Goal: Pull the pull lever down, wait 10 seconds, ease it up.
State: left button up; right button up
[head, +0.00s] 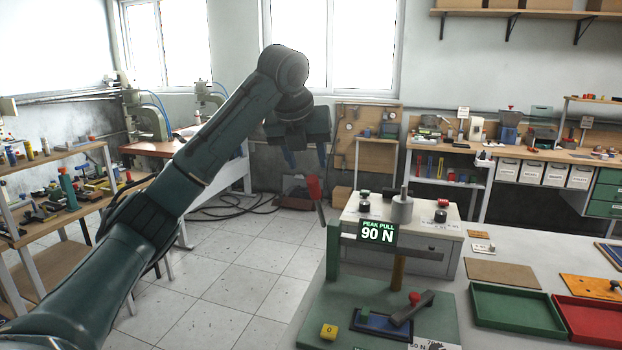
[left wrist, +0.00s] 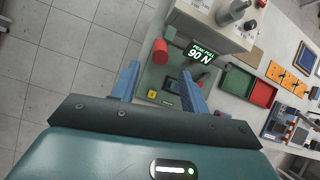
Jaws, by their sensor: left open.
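The pull lever has a red grip (head: 314,188) on a thin grey rod, and it leans up to the left from the green press stand (head: 333,262). The grip also shows in the left wrist view (left wrist: 160,52), just beyond the fingertips and roughly between their lines. My left gripper (head: 306,157) is open and empty, with its blue fingers pointing down above the grip, apart from it in the head view. In the left wrist view the two fingers (left wrist: 159,76) stand wide apart. A display (head: 377,232) on the stand reads "PEAK PULL 90 N". My right gripper is not in view.
A pale box with knobs (head: 440,255) stands behind the stand. On the table to the right are a green tray (head: 517,333), a red tray (head: 598,312) and a brown board (head: 502,273). A yellow block (head: 329,332) sits on the green base. Open floor lies to the left.

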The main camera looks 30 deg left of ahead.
pick_arm(q)
jog(key=v, duration=0.4)
dwell(0.4)
